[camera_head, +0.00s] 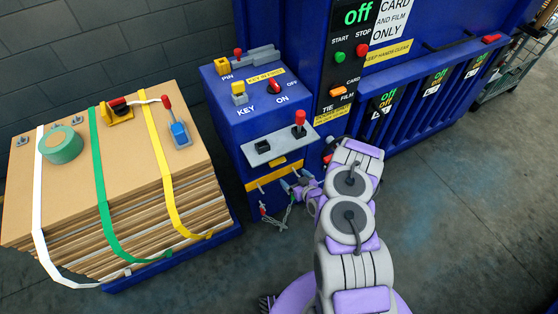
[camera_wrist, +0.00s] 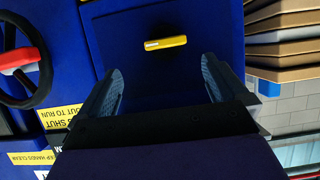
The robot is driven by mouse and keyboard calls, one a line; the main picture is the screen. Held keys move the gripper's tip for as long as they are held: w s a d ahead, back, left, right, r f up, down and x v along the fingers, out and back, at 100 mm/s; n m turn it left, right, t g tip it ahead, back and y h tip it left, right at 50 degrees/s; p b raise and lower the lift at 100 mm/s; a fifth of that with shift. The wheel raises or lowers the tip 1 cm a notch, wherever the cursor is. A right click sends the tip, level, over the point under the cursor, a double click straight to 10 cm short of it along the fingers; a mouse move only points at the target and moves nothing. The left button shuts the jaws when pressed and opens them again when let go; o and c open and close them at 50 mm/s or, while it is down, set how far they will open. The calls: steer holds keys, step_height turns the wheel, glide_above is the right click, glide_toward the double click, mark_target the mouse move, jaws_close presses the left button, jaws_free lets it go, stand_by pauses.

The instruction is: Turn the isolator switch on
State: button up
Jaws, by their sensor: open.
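The isolator switch appears to be the red rotary knob (camera_head: 275,86) on top of the blue cabinet (camera_head: 225,100), between the ON and OFF marks. Its exact setting is too small to tell. My gripper (camera_head: 296,187) is low in front of the cabinet, below and apart from the knob. In the wrist view my gripper (camera_wrist: 163,70) is open, with nothing between its fingers. It faces a blue panel (camera_wrist: 120,50) with a yellow bar (camera_wrist: 165,42) beyond the fingertips. The knob cannot be made out in the wrist view.
A grey shelf (camera_head: 265,150) with a red-knobbed lever (camera_head: 300,122) juts from the cabinet above my gripper. A cardboard stack (camera_head: 75,130) stands to the left, the large blue machine (camera_head: 285,30) behind. A red-and-black wheel (camera_wrist: 20,60) shows at left. Floor at right is clear.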

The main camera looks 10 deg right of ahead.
steer(key=p+v, duration=0.7)
steer(key=p, duration=0.1)
steer(key=shift+s, duration=0.2)
stand_by(0.5)
steer(key=shift+p, duration=0.45)
steer(key=shift+s+d, duration=0.1)
steer(key=p+v, duration=0.4)
steer(key=v, duration=1.3)
steer(key=shift+d+f, duration=0.1)
steer(key=shift+f, duration=0.05)
